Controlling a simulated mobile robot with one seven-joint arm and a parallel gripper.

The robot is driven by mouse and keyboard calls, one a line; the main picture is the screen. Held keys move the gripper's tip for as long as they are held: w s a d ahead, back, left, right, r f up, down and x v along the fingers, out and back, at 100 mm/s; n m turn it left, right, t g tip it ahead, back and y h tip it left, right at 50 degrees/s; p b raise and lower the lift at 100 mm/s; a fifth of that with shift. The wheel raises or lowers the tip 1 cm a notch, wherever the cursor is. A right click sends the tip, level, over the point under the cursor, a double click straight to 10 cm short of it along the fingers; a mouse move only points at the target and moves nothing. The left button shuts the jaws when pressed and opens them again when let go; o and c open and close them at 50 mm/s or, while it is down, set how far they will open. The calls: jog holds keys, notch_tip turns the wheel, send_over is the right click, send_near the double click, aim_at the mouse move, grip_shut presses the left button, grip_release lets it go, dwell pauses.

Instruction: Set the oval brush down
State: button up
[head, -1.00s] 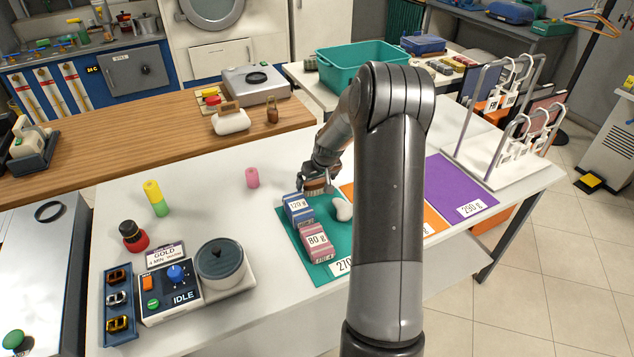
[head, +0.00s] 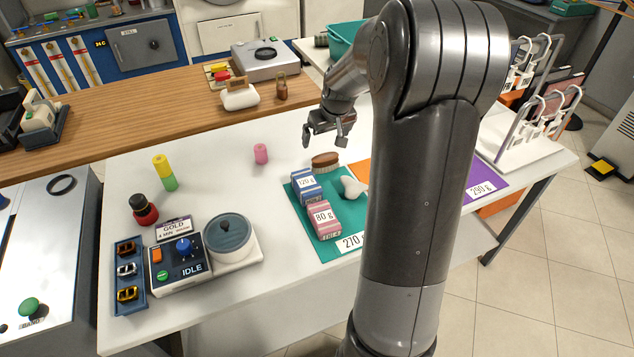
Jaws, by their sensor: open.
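The oval brush (head: 325,161), with a brown wooden top and pale bristles, rests at the back edge of the teal mat (head: 336,253), just behind the blue 120 g box. I cannot tell whether all of it lies on the mat. My gripper (head: 325,143) is above the brush and apart from it, fingers spread and empty, pointing down.
On the teal mat are a blue 120 g box (head: 306,187), a pink 80 g box (head: 323,219) and a white lump (head: 353,187). A pink cylinder (head: 261,154) stands to the left. An orange mat and a purple mat (head: 484,189) lie to the right, partly behind my arm.

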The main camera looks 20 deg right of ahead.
jog(key=s+a+r, duration=0.9)
jog(key=s+a, duration=0.1)
jog(key=s, duration=0.5)
jog(key=s+a+r, duration=0.1)
jog(key=s+a, duration=0.3)
jog(key=s, duration=0.4)
jog(key=s+a+r+t, duration=0.1)
jog(key=s+a, duration=0.3)
jog(key=s, duration=0.4)
jog(key=shift+v, duration=0.85)
jog(key=shift+w+r, duration=0.1)
jog(key=shift+w, duration=0.1)
